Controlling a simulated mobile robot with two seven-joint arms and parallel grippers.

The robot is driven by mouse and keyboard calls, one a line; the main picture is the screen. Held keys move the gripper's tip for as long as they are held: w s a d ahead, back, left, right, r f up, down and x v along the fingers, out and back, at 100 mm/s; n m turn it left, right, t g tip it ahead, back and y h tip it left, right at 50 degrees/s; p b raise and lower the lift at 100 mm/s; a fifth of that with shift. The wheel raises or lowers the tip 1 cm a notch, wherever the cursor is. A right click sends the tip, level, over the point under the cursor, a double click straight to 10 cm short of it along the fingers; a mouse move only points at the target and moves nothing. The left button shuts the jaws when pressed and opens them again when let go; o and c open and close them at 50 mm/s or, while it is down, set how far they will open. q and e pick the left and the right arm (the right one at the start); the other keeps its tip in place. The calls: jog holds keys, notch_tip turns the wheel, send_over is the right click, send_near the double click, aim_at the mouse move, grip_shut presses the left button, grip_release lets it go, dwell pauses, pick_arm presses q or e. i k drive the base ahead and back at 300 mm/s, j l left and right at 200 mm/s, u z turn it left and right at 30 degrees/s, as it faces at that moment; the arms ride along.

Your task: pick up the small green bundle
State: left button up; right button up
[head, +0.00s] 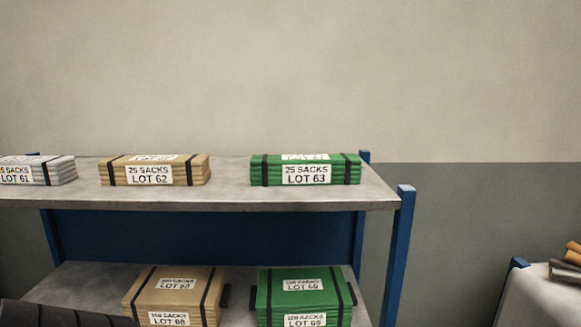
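The small green bundle (305,170) lies flat on the upper shelf at its right side. It has two black straps and a white label reading "25 SACKS LOT 63". A larger green bundle (303,298) labelled "100 SACKS" sits on the lower shelf below it, cut off by the bottom edge. Neither of my grippers shows in the head view.
The grey upper shelf (228,197) also holds a tan bundle (154,171) and a white bundle (40,171). A large tan bundle (173,297) sits below. A blue post (400,255) stands at the right end. A pale surface (540,300) with rolls is at far right.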

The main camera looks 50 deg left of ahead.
aim_at(266, 169)
jog(key=i+l+u, duration=0.1)
jog(key=u, duration=0.35)
jog(key=i+l+u, duration=0.2)
jog(key=u, duration=0.25)
jog(key=i+l+u, duration=0.2)
jog(key=u, duration=0.25)
jog(key=i+l+u, duration=0.1)
jog(key=l+u, duration=0.55)
jog(key=u, duration=0.2)
jog(key=i+l+u, duration=0.1)
jog(key=l+u, duration=0.3)
jog(key=i+l+u, duration=0.1)
jog(key=l+u, duration=0.35)
